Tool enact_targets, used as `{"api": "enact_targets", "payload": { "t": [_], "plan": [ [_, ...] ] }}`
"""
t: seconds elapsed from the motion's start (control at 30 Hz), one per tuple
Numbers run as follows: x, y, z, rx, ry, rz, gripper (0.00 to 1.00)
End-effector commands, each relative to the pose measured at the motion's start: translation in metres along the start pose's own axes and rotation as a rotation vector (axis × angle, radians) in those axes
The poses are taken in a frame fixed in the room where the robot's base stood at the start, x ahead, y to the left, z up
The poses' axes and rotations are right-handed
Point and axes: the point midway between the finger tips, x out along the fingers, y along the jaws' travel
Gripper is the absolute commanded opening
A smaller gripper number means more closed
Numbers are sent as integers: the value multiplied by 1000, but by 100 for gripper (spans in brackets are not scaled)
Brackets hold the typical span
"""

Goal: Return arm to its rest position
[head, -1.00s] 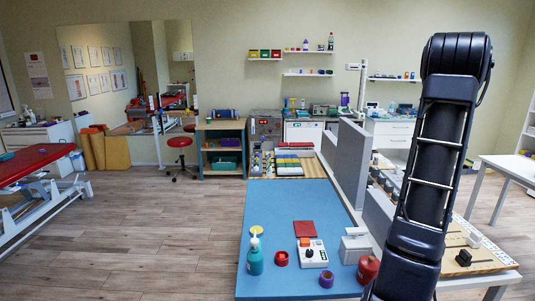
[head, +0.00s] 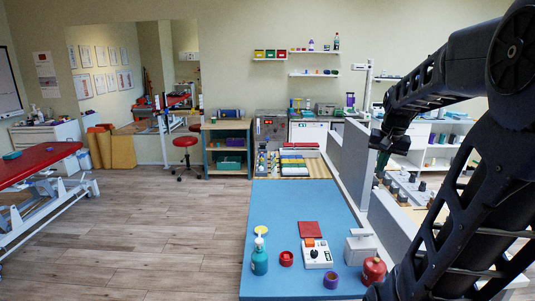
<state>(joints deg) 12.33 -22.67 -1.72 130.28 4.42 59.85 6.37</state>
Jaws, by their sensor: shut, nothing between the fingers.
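My arm fills the right side of the head view, bent at the elbow, with the forearm reaching left and slightly away. My gripper (head: 383,158) points down above the grey partition and the shelf area behind it. It looks shut and empty, though it is small and dark here, and the fingertips are hard to make out. It is well apart from the things on the blue table.
The blue table (head: 300,205) holds a teal pump bottle (head: 259,257), a white device (head: 316,254), a purple roll (head: 331,280) and a red round container (head: 373,270). Grey partitions (head: 354,160) stand along its right side. Open floor (head: 150,230) lies left.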

Motion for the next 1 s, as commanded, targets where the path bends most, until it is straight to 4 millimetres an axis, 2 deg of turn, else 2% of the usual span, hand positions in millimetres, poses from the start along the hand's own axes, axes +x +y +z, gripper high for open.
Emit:
{"api": "enact_targets", "payload": {
  "t": [0.03,0.3,0.5,0.7,1.0],
  "plan": [
    [-2,-6,15,-37,17,-2,0],
    [-3,-22,88,-232,100,-6,0],
    [3,-25,127,-342,149,-9,0],
    [7,-25,143,-389,170,-9,0],
    [7,-25,144,-392,170,-8,0]
  ]
}}
